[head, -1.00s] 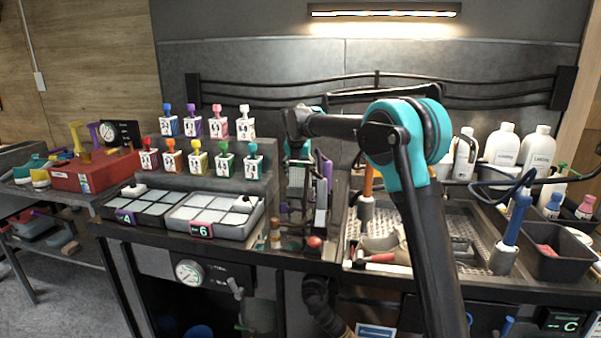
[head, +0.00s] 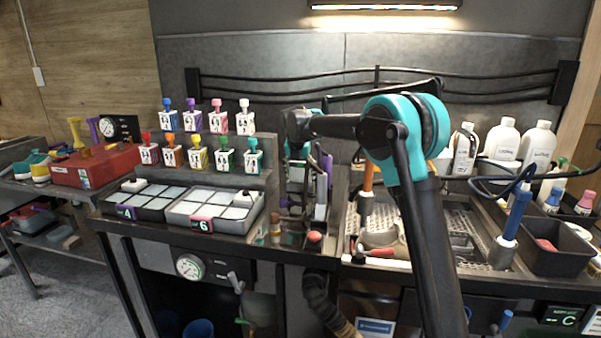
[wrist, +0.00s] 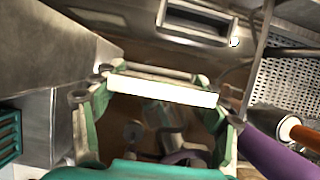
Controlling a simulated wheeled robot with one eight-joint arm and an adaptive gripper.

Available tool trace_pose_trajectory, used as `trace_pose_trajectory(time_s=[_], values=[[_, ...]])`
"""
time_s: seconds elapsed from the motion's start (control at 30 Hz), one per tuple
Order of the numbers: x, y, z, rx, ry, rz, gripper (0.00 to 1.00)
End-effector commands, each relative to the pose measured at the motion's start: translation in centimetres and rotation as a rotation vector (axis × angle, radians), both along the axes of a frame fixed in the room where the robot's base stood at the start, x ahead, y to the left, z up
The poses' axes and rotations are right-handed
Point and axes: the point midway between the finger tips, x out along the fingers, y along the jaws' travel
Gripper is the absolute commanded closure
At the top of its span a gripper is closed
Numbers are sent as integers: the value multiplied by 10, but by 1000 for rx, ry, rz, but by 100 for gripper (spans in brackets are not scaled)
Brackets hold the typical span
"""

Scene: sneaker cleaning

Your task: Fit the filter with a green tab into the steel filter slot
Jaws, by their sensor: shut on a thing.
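My gripper (wrist: 166,98) has green fingers and is shut on a pale, bar-like edge, which I take to be the filter (wrist: 163,89). The bar lies across between the two fingertips in the wrist view. Its green tab cannot be told apart from the green fingers. In the head view my gripper (head: 298,160) hangs over the steel-coloured fixture at the bench's middle, and what it holds is too small to make out. A rectangular metal-rimmed recess (wrist: 196,22) shows beyond the bar in the wrist view; I cannot tell whether it is the steel filter slot.
A steel block (wrist: 80,50) stands close on the left in the wrist view, with a purple part (wrist: 275,150) close on the right. In the head view, a grey tray (head: 240,228) lies left of the fixture and a perforated sink tray (head: 470,255) right of it.

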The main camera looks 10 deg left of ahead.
Motion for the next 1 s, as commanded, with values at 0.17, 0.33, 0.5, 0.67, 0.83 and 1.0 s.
trace_pose_trajectory(time_s=[0.17, 0.33, 0.5, 0.67, 0.83, 1.0], values=[[0, 0, -4, 0, 0, 0, 53], [0, 0, -8, 0, 0, 0, 53], [0, 0, -12, 0, 0, 0, 53], [0, 0, -12, 0, 0, 0, 15], [0, 0, -12, 0, 0, 0, 3], [0, 0, -12, 0, 0, 0, 3]])
